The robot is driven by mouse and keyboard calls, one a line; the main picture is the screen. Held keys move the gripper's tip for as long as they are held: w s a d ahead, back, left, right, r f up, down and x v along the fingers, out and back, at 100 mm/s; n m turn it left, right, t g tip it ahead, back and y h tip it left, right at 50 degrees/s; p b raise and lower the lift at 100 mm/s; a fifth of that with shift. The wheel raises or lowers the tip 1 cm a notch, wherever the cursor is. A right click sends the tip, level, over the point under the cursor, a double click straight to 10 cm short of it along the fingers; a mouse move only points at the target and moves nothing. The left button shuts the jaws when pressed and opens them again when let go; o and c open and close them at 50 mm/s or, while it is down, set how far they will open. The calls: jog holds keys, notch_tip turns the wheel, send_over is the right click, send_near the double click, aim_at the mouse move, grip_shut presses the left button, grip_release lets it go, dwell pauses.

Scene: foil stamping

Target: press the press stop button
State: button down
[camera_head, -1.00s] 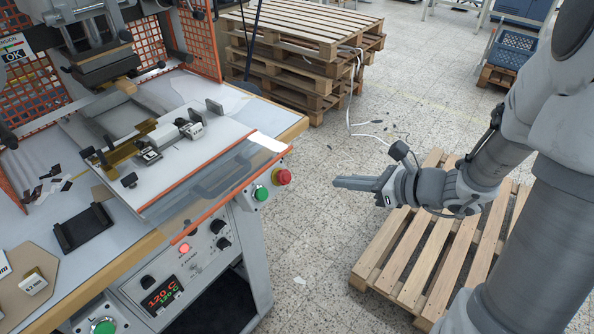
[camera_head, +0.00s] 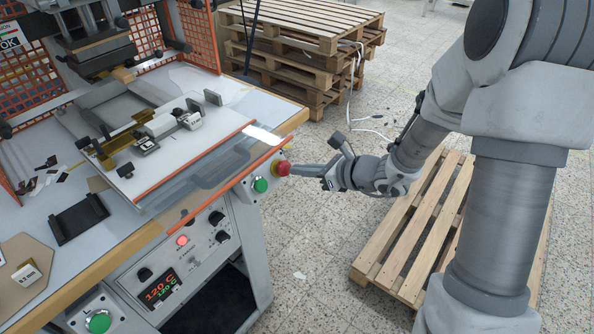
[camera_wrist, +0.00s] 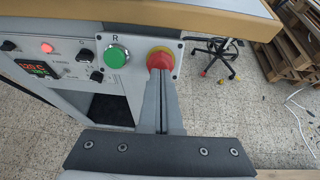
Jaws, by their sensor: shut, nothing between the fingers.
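The press stop button is a red mushroom button (camera_head: 283,168) with a yellow surround at the right front corner of the press bench. It also shows in the wrist view (camera_wrist: 160,59), at the top centre. My gripper (camera_head: 296,170) is shut, with its fingertips at the button's face in the head view. In the wrist view my fingers (camera_wrist: 160,74) cover the lower part of the red cap. I cannot tell whether the tips touch it or whether it is pushed in. A green button (camera_head: 261,185) marked R sits just left of it; it also shows in the wrist view (camera_wrist: 117,56).
The bench edge (camera_wrist: 180,14) overhangs above the buttons. A control panel (camera_head: 200,235) with a red display and knobs is to the left. A second green button (camera_head: 99,321) is at lower left. Pallets lie (camera_head: 410,230) and stand stacked (camera_head: 300,60) on the floor.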

jog(key=shift+w+a+f, duration=0.3)
jog(key=shift+w+a, duration=0.1)
jog(key=shift+a, duration=0.15)
